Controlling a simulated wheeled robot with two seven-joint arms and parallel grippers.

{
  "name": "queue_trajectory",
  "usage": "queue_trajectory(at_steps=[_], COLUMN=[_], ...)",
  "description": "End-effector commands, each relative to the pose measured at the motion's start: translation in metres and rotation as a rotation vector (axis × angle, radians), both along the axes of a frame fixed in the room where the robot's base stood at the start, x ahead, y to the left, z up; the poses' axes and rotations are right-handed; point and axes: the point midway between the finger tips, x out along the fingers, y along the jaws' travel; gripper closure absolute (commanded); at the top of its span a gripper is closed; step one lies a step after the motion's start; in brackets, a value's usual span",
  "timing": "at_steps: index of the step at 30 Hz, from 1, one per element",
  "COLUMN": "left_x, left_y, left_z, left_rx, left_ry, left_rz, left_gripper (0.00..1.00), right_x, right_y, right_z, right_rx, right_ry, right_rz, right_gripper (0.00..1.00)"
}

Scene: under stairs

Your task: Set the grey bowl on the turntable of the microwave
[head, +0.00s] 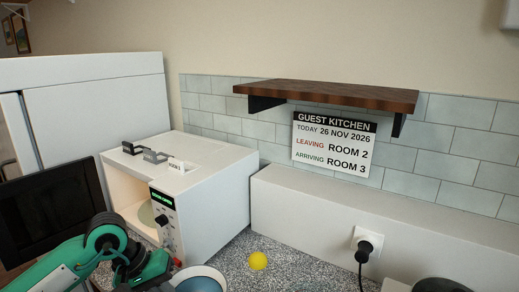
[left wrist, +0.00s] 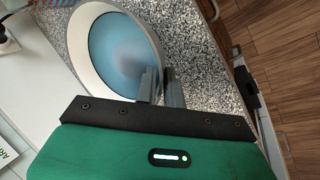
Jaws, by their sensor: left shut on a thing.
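The white microwave (head: 215,190) stands on the counter with its dark door (head: 55,205) swung open to the left. Inside, the pale round turntable (head: 147,213) is partly visible behind the control panel. The grey bowl (head: 222,272), blue inside, is at the bottom edge of the head view, in front of the microwave and partly cut off. In the left wrist view the bowl (left wrist: 84,68) shows its pale rim. My left gripper (left wrist: 158,82) is shut on the bowl's rim; its fingertips in the head view are hard to make out. My right gripper is not in view.
A yellow ball (head: 258,260) lies on the speckled counter (head: 300,270) right of the microwave. Small labelled items (head: 154,156) sit on the microwave's top. A wooden shelf (head: 330,95) is on the wall above. A black plug (head: 364,249) with a cable is at the right.

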Motion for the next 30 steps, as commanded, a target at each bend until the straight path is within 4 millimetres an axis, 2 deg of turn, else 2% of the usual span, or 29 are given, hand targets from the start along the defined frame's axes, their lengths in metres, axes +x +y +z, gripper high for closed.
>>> queue_trajectory(at_steps=[6, 11, 30], left_x=[-0.006, -0.008, -0.009], left_y=[0.012, 0.015, 0.018], left_z=[-0.017, -0.024, -0.025], left_rx=[0.000, -0.002, -0.003], left_ry=[-0.001, -0.002, -0.001], left_rz=[-0.113, -0.152, -0.152], left_gripper=[1.00, 1.00, 1.00], right_x=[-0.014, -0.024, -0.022], right_y=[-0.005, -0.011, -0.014], right_z=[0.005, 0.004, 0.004], right_rx=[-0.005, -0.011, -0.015], right_ry=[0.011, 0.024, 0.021], right_rz=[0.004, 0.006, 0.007], right_gripper=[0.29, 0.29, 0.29])
